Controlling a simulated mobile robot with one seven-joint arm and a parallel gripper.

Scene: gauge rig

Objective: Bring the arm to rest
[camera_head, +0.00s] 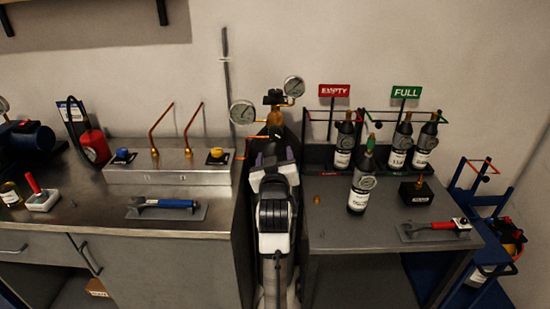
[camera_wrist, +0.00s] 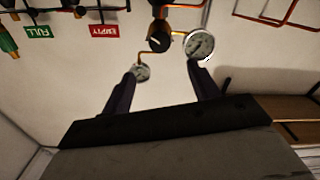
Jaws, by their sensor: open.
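My arm rises up the middle of the head view, between the left cabinet and the right table. My gripper (camera_head: 273,153) is at its top end, just below the regulator (camera_head: 274,98) with its two round gauges. In the wrist view, which is upside down, my gripper (camera_wrist: 163,72) has its two dark fingers spread apart with nothing between them. The left gauge (camera_wrist: 140,72) and the right gauge (camera_wrist: 199,44) show close to the fingertips. I cannot tell whether the fingers touch anything.
The steel cabinet (camera_head: 150,260) stands left, with a valve panel (camera_head: 168,175) and blue-handled wrench (camera_head: 165,204). The table (camera_head: 340,235) at right holds several dark bottles, a black block (camera_head: 416,192) and red-handled wrench (camera_head: 435,228). A blue trolley (camera_head: 500,215) stands far right.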

